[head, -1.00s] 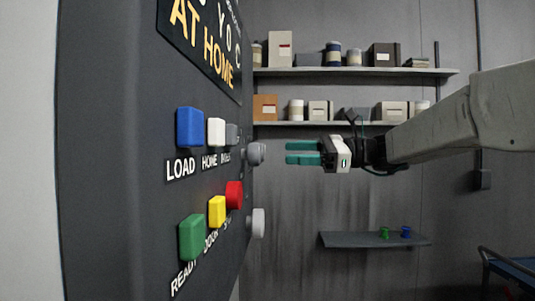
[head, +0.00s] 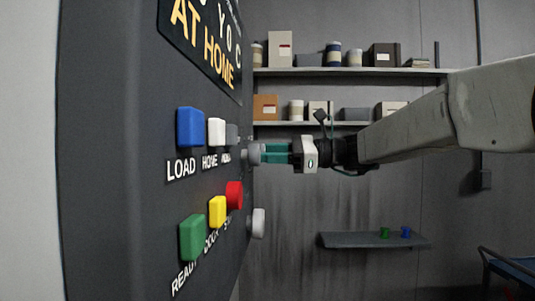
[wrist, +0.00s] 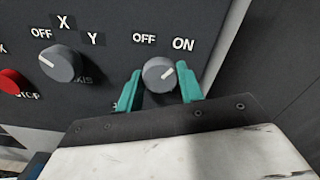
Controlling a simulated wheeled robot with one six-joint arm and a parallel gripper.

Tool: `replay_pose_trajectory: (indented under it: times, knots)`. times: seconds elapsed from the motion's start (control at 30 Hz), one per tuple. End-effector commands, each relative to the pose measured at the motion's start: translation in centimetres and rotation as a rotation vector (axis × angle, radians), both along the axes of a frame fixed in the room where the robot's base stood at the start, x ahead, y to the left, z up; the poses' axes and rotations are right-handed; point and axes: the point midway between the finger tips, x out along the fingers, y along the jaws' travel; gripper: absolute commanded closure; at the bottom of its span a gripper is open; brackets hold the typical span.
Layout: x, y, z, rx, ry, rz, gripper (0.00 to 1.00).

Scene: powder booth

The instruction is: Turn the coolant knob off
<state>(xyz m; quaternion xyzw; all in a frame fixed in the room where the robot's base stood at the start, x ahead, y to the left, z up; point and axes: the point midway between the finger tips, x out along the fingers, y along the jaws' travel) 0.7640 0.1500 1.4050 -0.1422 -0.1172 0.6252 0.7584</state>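A round grey knob (wrist: 158,76) with OFF and ON labels above it sits on the dark panel. Its white pointer mark slants up and right, towards ON. Its name label is not visible below it, where my gripper blocks the view. My gripper (wrist: 160,84) has its green fingers on either side of this knob, with slim gaps showing. In the head view, my gripper (head: 277,153) reaches in from the right, its fingertips at a grey knob (head: 254,154) on the panel side.
Beside it is another knob (wrist: 60,64) marked OFF, X, Y and AXIS, then a red stop button (wrist: 12,82). Colored buttons, such as a blue one (head: 190,127), and a lower knob (head: 258,223) stand out from the panel. A wall shelf (head: 375,240) is behind.

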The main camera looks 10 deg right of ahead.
Motion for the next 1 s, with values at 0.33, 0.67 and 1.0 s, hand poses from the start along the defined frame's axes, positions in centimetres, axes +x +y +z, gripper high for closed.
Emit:
replay_pose_trajectory:
  times: [0.33, 0.67, 1.0]
  knots:
    - [0.03, -0.07, 0.02, -0.011, -0.053, -0.002, 0.85]
    - [0.03, -0.09, 0.02, -0.055, -0.283, -0.002, 0.85]
    - [0.02, -0.09, 0.01, -0.118, -0.602, -0.003, 0.85]
